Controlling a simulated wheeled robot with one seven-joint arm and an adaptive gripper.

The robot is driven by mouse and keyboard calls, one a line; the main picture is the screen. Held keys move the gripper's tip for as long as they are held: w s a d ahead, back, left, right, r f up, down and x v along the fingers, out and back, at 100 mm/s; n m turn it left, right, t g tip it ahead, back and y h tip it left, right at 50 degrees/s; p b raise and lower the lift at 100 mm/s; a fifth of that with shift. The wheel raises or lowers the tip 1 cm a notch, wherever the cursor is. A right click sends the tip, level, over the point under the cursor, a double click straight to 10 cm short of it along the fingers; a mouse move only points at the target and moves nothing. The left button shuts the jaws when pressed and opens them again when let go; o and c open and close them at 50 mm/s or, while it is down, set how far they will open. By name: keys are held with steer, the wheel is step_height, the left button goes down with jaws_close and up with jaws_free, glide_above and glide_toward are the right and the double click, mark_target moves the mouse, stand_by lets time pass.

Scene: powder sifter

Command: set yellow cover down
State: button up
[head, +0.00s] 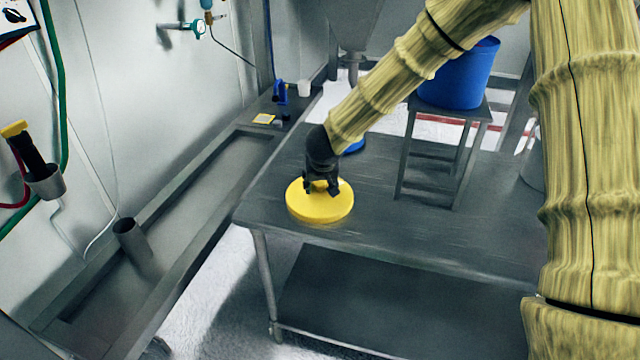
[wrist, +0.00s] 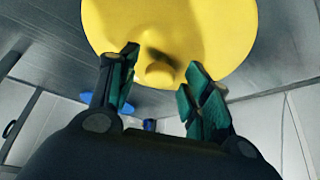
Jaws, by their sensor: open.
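The yellow cover (head: 310,207) is a round disc lying flat on the grey metal table, near its front left corner. It also fills the top of the wrist view (wrist: 215,30), where a small round knob (wrist: 159,73) shows at its middle. My gripper (head: 321,191) is right above the cover. In the wrist view its two fingers (wrist: 158,75) are spread, one on each side of the knob, with gaps between them and it. Nothing is held.
The metal table (head: 400,235) has clear room right of the cover. A small stand (head: 440,160) on it bears a blue bucket (head: 460,75). A blue round thing (head: 354,146) lies partly hidden behind my arm. A long trough (head: 190,190) runs along the left.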

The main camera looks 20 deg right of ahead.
steer(key=v, duration=1.1)
steer(key=shift+s+r+p, duration=0.25)
steer(key=shift+r+p, duration=0.05)
steer(key=shift+p, duration=0.1)
